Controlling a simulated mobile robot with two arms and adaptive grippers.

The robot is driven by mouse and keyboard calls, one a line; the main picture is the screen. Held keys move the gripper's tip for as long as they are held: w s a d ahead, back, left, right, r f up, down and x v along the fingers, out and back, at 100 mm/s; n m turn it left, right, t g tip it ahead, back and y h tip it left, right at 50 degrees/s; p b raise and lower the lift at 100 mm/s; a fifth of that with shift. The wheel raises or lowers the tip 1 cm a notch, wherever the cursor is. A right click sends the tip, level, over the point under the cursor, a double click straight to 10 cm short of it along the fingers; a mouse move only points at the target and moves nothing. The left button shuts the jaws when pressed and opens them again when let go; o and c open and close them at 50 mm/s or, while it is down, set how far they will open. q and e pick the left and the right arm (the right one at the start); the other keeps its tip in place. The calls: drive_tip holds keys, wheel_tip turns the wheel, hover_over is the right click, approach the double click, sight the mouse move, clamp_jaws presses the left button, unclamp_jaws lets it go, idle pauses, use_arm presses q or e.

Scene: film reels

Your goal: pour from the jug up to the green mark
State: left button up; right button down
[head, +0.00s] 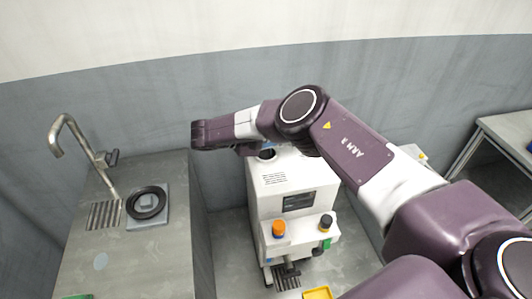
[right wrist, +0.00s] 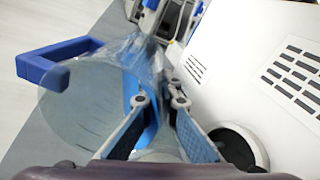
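The jug (right wrist: 85,100) is clear, with a blue handle (right wrist: 40,68), and lies tilted across the left of the right wrist view. My right gripper (right wrist: 160,103) has its two fingers closed in on the jug, with a blue strip of it between them. In the head view the right arm reaches left over the white machine; its wrist hides the fingers and most of the jug. The machine (head: 292,178) has a dark round opening (head: 267,154) on top, close to the jug. A green patch (head: 327,243) shows on its front; I cannot tell a liquid level. My left gripper is out of view.
A grey counter (head: 165,240) with a tap (head: 85,145) and a black ring (head: 147,202) on a plate stands at the left. The machine's front has an orange knob (head: 279,228) and a black knob (head: 326,222). A metal table (head: 510,130) stands at the right.

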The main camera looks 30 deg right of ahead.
drive_tip(key=shift+r, duration=0.1)
drive_tip(key=shift+a+r+t+y+p, duration=0.15)
drive_tip(key=shift+r+y+p, duration=0.6)
drive_tip(key=shift+p, duration=1.2)
drive_tip(key=shift+d+r+t+y+p, duration=0.2)
drive_tip(key=shift+r+y+p, duration=0.5)
drive_tip(key=shift+p, duration=1.2)
drive_tip(key=shift+f+y, duration=0.15)
drive_tip(key=shift+y, duration=0.1)
drive_tip(key=shift+p, duration=0.3)
drive_tip(key=shift+r+p, duration=1.05)
drive_tip(key=shift+r, duration=0.5)
drive_tip(key=shift+w+a+f+t+y+p, duration=0.15)
drive_tip(key=shift+a+t+y+p, duration=0.25)
drive_tip(key=shift+y+p, duration=0.95)
drive_tip(key=shift+a+f+p, duration=0.1)
drive_tip(key=shift+p, duration=0.3)
